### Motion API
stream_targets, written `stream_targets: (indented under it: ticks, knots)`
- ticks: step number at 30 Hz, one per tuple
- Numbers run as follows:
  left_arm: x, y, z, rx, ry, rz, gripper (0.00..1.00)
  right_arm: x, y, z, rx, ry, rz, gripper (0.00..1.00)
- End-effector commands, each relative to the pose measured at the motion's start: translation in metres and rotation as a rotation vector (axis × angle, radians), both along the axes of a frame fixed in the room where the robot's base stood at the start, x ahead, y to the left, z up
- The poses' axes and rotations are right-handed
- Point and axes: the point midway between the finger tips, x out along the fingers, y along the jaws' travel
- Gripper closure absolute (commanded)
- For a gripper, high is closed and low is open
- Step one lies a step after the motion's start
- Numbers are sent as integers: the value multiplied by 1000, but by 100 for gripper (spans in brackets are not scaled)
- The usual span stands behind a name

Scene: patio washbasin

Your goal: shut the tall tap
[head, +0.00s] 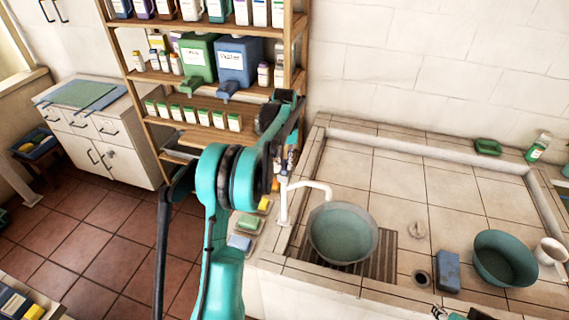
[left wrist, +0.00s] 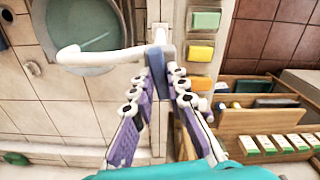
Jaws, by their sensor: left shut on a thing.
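The tall tap (head: 290,205) is white with a long bent spout and stands at the left edge of the tiled basin. In the left wrist view its spout (left wrist: 100,56) reaches left over a round tub of water (left wrist: 88,25). A blue-grey handle (left wrist: 157,60) shows at the tap's top. My left gripper (left wrist: 160,85) is shut on this handle, its purple-padded fingers on either side. In the head view my teal left arm mostly hides that gripper (head: 282,172). A small part of my right gripper (head: 445,313) shows at the bottom edge; its fingers are unclear.
The water tub (head: 342,233) stands on a slatted grate below the spout. A blue sponge block (head: 447,272), a teal bowl (head: 504,258) and a white mug (head: 549,251) stand to the right. Soap bars (head: 240,243) lie left of the tap. A stocked shelf (head: 140,75) stands behind.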

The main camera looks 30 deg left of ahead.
Motion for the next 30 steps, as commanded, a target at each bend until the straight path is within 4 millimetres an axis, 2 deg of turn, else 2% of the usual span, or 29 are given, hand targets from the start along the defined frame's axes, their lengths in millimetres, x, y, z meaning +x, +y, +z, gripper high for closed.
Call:
stream_targets:
  ticks: [12, 30]
  knots:
    - [0, 0, 0, 0, -1, -205, 100, 0, 0, -3, 0, 0, 0, 60]
    - [0, 0, 0, 0, -1, -240, 100, 0, 0, -3, 0, 0, 0, 60]
